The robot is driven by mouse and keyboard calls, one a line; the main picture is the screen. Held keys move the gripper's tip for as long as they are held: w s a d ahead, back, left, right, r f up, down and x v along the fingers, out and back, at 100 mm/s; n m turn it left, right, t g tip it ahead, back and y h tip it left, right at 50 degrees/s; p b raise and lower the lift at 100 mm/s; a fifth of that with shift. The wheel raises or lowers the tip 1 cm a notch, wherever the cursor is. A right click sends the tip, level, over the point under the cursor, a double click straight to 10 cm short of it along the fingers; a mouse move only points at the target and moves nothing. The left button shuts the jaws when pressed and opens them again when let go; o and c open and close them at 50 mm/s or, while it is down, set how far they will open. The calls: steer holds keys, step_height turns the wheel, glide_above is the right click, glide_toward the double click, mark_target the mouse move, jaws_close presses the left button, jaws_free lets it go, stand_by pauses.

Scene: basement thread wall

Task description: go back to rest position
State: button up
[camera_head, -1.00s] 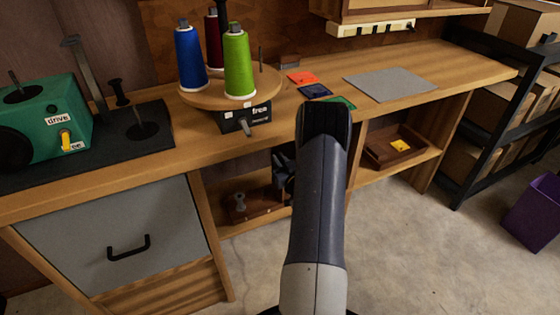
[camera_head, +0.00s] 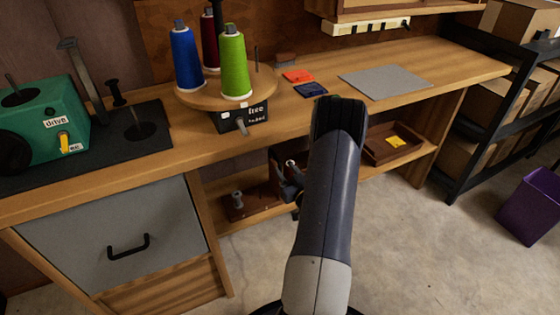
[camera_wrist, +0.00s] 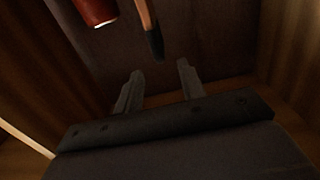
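My gripper shows in the wrist view (camera_wrist: 160,68) with its two fingers apart and nothing between them. Beyond the fingertips are a dark-tipped stick (camera_wrist: 152,32) and a red cylinder (camera_wrist: 95,8), against a dark surface. In the head view my gripper (camera_head: 290,185) is at the lower shelf under the bench, partly hidden by my arm, which rises in front of the bench.
The wooden bench (camera_head: 455,67) carries a turntable (camera_head: 262,82) with blue, red and green thread cones and a green drive box (camera_head: 40,125). A shelf tray (camera_head: 385,152) holds a yellow card. A purple bin (camera_head: 530,208) stands right. Floor in front is clear.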

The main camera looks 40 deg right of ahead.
mark_target(278, 158)
steer(key=shift+v, duration=1.7)
steer(key=shift+w, duration=0.1)
steer(key=x, duration=1)
steer(key=shift+w+r+b, duration=0.3)
steer(key=shift+w+r, duration=0.05)
steer(key=shift+r, duration=0.2)
steer(key=shift+s, duration=0.6)
steer(key=shift+w, duration=0.1)
